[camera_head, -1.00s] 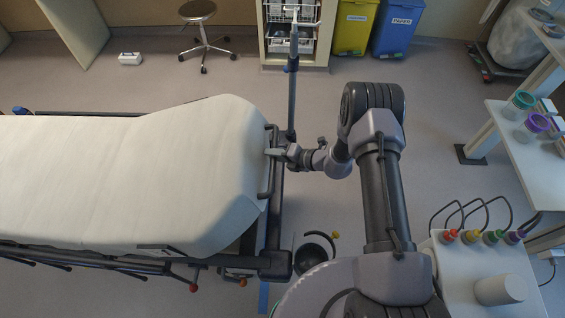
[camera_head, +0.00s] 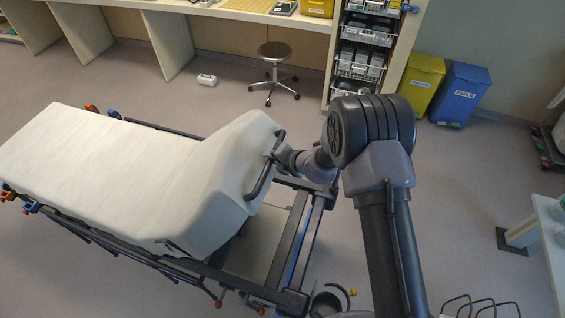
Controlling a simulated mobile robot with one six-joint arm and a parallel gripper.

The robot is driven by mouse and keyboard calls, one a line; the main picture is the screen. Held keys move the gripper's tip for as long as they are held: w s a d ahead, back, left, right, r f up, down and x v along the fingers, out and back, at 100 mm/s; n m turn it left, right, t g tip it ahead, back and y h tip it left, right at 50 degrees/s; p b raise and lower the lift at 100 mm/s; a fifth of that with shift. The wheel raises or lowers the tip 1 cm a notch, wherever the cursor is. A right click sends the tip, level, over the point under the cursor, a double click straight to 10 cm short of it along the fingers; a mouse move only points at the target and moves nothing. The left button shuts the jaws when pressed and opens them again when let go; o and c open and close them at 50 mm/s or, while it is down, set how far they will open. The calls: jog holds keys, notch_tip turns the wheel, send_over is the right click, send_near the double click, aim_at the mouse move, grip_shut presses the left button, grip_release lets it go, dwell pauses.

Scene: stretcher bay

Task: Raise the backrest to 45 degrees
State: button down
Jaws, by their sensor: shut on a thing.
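The stretcher (camera_head: 291,240) stands at left, a white mattress on its dark frame. Its backrest (camera_head: 228,165), the right-hand section, is tilted up from the flat section (camera_head: 110,160), with a clear bend between them. The exact angle cannot be read from this view. A dark push bar (camera_head: 262,182) runs along the backrest's raised right end. My gripper (camera_head: 272,156) is shut on this bar near its upper half. The fingers are small and partly hidden by my wrist.
A stool (camera_head: 276,54), a drawer rack (camera_head: 360,65), a yellow bin (camera_head: 421,84) and a blue bin (camera_head: 459,94) stand at the back. A white table (camera_head: 548,240) is at the right edge.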

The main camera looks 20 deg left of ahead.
jog(key=shift+a+r, duration=0.3)
jog(key=c, duration=1.6)
grip_release()
jog(key=shift+w+a+f, duration=0.1)
jog(key=shift+o, duration=0.2)
jog(key=v, duration=1.7)
